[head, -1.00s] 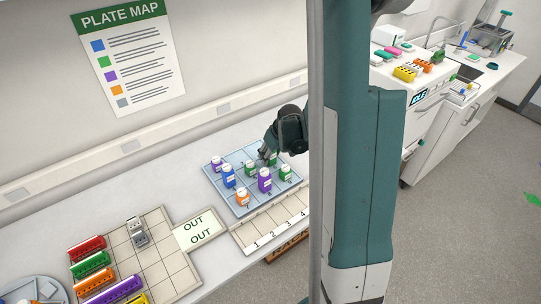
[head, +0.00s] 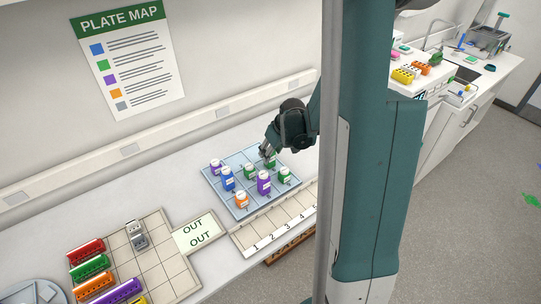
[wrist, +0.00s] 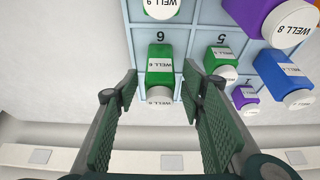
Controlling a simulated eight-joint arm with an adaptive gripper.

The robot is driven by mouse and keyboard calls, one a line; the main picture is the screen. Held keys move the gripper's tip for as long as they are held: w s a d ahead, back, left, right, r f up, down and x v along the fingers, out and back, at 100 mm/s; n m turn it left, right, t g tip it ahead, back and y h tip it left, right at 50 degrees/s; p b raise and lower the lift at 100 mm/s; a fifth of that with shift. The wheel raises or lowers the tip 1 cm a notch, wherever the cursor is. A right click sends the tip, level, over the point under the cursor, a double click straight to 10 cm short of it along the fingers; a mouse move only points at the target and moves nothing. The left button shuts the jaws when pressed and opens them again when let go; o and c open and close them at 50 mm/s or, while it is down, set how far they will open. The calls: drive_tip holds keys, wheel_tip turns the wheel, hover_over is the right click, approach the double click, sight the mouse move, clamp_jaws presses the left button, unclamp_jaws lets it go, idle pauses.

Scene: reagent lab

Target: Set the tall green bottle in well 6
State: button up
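A tall green bottle (wrist: 160,66) with a white cap stands in the plate square marked 6, seen upside down in the wrist view. In the head view the green bottle (head: 270,161) is at the back right corner of the blue well plate (head: 240,214), partly hidden by my gripper. My gripper (wrist: 160,84) is open, with one finger on each side of the bottle and a visible gap on both sides. In the head view my gripper (head: 267,150) is just above the bottle.
A short green bottle (wrist: 221,62) stands in the neighbouring square 5. Tall purple (head: 264,183), blue (head: 228,179), orange (head: 242,200), small purple (head: 215,167) and another green bottle (head: 285,175) stand on the plate. A numbered rack (head: 270,233) lies in front. The wall is close behind.

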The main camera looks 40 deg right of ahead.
drive_tip(key=v, duration=0.7)
drive_tip(key=shift+r, duration=0.25)
drive_tip(key=shift+s, duration=0.15)
idle(0.6)
drive_tip(key=s+a+r, duration=0.2)
drive_tip(key=a+r, duration=0.6)
drive_tip(key=a, duration=0.1)
drive_tip(key=s+a+r+t, duration=0.1)
drive_tip(key=s+a+r, duration=0.3)
drive_tip(key=s+a, duration=0.4)
drive_tip(key=s+a+r+t, duration=0.1)
drive_tip(key=s+a+r, duration=0.4)
drive_tip(key=s+a, duration=0.4)
drive_tip(key=a, duration=0.3)
drive_tip(key=shift+s+a+r+t, duration=0.25)
drive_tip(key=shift+s+r+t, duration=0.05)
drive_tip(key=shift+t, duration=0.1)
drive_tip(key=shift+f, duration=0.15)
wheel_tip(320, 180, down, 9)
drive_tip(key=b, duration=0.9)
idle(0.4)
